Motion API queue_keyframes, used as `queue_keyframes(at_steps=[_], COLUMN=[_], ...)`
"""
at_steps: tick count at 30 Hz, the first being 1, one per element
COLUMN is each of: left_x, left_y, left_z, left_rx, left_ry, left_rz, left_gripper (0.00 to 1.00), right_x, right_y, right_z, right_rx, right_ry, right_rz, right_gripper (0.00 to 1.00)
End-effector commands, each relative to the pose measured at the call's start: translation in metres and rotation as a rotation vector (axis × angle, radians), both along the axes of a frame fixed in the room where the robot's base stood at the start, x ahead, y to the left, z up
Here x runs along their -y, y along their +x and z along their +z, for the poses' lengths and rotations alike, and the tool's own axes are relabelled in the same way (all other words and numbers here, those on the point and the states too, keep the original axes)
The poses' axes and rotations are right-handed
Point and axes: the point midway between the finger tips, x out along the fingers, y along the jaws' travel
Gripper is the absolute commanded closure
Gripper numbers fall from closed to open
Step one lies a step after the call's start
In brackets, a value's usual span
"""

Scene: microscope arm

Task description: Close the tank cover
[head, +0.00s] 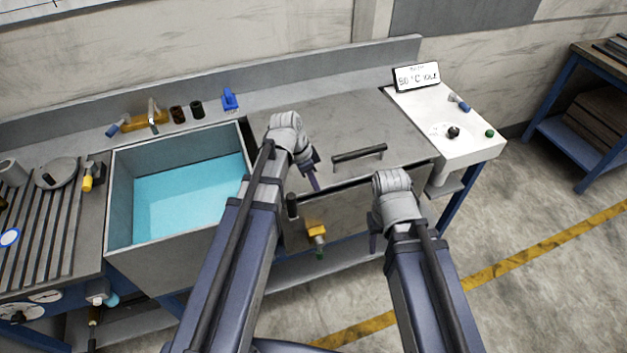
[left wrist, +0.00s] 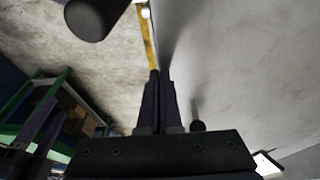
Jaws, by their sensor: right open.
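The tank cover (head: 385,122) is a grey metal sheet with a black bar handle (head: 358,153). It lies over the tank right of the open blue bath, and a dark line shows under its front edge. My left gripper (head: 314,181) is just left of the handle, apart from it, near the cover's front edge. In the left wrist view its two dark fingers (left wrist: 158,98) are together with nothing between them, beside a grey surface. My right gripper (head: 374,238) is open in front of the tank, below the cover; its fingertips are partly hidden by its wrist.
The open basin (head: 190,195) of blue liquid is on the left. A black knob (head: 292,205) and a yellow valve (head: 316,231) stick out at the tank's front. A white control panel (head: 455,132) with a display sign (head: 416,77) stands right.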

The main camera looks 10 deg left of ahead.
Motion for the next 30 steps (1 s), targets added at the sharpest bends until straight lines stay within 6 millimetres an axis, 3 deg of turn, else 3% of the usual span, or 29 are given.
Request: queue_keyframes(at_steps=[1,4,17,23,30], left_x=[0.001,0.002,0.002,0.004,0.01], left_y=[-0.001,-0.003,-0.006,-0.006,-0.006], left_z=[-0.016,-0.027,-0.031,-0.026,-0.002], left_rx=[0.0,0.0,-0.007,-0.005,0.003], left_ry=[0.0,0.0,0.005,0.005,0.001], left_rz=[0.0,0.0,-0.001,-0.001,0.001], left_gripper=[1.0,1.0,1.0,1.0,1.0], right_x=[0.0,0.0,0.0,0.0,0.0], right_y=[0.0,0.0,0.0,0.0,0.0], right_z=[-0.016,-0.027,-0.03,-0.026,-0.003], right_rx=[0.0,0.0,0.0,0.0,0.0], right_ry=[0.0,0.0,0.0,0.0,0.0], right_rz=[0.0,-0.001,-0.001,-0.001,-0.001], right_gripper=[0.5,0.5,0.5,0.5,0.5])
